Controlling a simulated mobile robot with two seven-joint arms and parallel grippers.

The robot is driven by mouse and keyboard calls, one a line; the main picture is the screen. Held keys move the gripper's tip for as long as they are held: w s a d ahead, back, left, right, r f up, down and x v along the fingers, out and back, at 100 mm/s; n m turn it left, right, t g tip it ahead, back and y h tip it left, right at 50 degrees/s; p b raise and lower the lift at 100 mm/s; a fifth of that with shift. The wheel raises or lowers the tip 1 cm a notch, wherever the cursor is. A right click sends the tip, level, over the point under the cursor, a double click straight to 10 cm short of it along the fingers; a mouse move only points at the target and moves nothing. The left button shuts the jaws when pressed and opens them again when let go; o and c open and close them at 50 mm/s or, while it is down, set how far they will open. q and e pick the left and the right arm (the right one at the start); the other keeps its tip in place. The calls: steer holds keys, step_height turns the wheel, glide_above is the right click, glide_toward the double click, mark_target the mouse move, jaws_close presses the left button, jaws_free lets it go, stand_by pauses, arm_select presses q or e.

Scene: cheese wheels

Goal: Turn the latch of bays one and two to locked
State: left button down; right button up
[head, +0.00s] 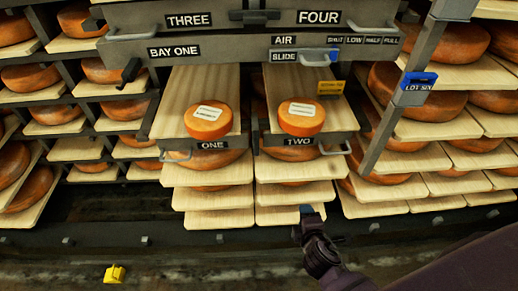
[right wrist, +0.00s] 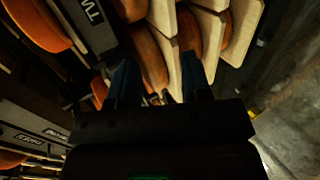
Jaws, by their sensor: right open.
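In the head view, a dark latch-like handle (head: 131,70) hangs at the left end of the beam by the BAY ONE sign (head: 174,51). I cannot tell its setting. Shelf ONE (head: 196,85) and shelf TWO (head: 291,83) are below, each with an orange cheese wheel near its front. No latch of bay two can be made out with certainty. My right gripper (head: 307,212) is low, in front of the lower boards beneath shelf TWO, apart from the beam. In the right wrist view its two dark fingers (right wrist: 160,85) are apart with nothing seen held between them. My left gripper does not show.
A grey beam (head: 230,45) with AIR and SLIDE controls crosses above the shelves. A post with a blue clip (head: 417,81) and LOT SIX sign stands at the right. Racks of cheese flank both sides. A yellow block (head: 115,274) lies on the floor at the lower left.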

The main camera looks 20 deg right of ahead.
steer(key=w+a+n+t+h, duration=0.1)
steer(key=w+a+n+t, duration=0.15)
steer(key=w+n, duration=0.55)
steer(key=n+t+b, duration=0.2)
steer(key=n+t, duration=0.1)
steer(key=n, duration=0.7)
glide_toward(257, 151)
steer(key=shift+h, duration=0.3)
steer(key=b+x, duration=0.1)
steer(key=x, duration=0.8)
steer(key=shift+w+a+f, duration=0.1)
steer(key=shift+w+a, duration=0.05)
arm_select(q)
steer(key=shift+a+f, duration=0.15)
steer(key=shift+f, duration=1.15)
arm_select(e)
steer(key=shift+w, duration=0.45)
